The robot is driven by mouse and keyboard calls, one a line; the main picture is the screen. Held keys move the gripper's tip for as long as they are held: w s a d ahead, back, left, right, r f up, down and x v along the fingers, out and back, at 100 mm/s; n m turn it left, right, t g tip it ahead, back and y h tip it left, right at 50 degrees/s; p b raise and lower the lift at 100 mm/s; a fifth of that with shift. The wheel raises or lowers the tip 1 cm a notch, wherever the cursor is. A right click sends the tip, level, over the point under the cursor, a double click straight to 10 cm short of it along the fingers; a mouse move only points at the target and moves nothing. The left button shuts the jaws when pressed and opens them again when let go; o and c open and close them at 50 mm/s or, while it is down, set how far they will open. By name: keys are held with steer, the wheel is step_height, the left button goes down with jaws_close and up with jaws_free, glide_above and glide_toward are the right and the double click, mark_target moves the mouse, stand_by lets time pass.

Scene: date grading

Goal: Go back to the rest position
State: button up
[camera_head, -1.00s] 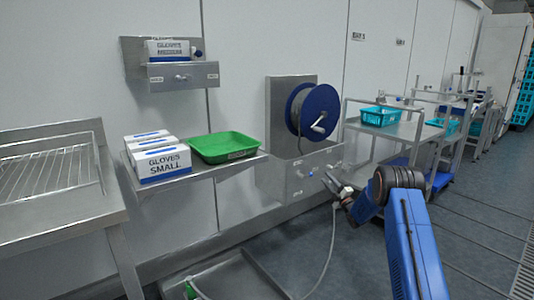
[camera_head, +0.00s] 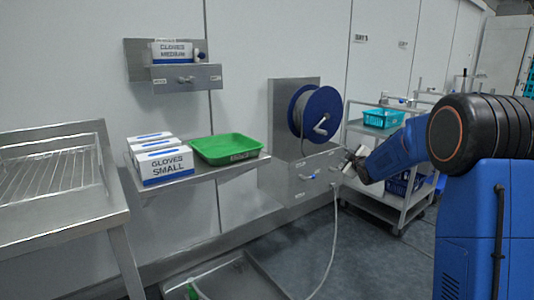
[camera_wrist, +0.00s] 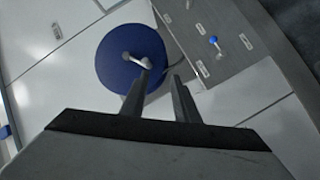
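My gripper (camera_wrist: 160,98) is seen in the wrist view with its two dark fingers apart and nothing between them. In the head view my gripper (camera_head: 352,166) is small at the end of my blue arm, to the right of the steel hose station. The blue hose reel (camera_head: 320,112) with its crank is on the wall just left of it. The reel also shows in the wrist view (camera_wrist: 110,65), beyond the fingers. From these views I cannot tell how near the gripper is to the station.
A steel shelf (camera_head: 205,174) holds glove boxes (camera_head: 160,166) and a green tray (camera_head: 226,158). A trolley with a teal basket (camera_head: 383,118) stands behind my arm. A hose (camera_head: 334,240) hangs to the floor.

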steer(key=s+a+r+m+g+h, duration=0.1)
steer(key=s+m+g, duration=0.2)
steer(key=s, duration=1.2)
steer(key=s+r+m+g+h, duration=0.1)
steer(key=s+r+m+g, duration=0.15)
steer(key=s, duration=1.35)
steer(key=s+a+f+m+g, duration=0.1)
steer(key=s+f+m+g, duration=0.1)
steer(key=s, duration=1)
steer(key=s+a+f+m+g, duration=0.1)
steer(key=s+f, duration=0.4)
steer(key=s, duration=0.7)
steer(key=s+a+f+m+g, duration=0.2)
steer(key=s+f+m+g, duration=0.1)
steer(key=s, duration=0.8)
steer(key=shift+s+f+y, duration=0.4)
steer(key=shift+f, duration=0.2)
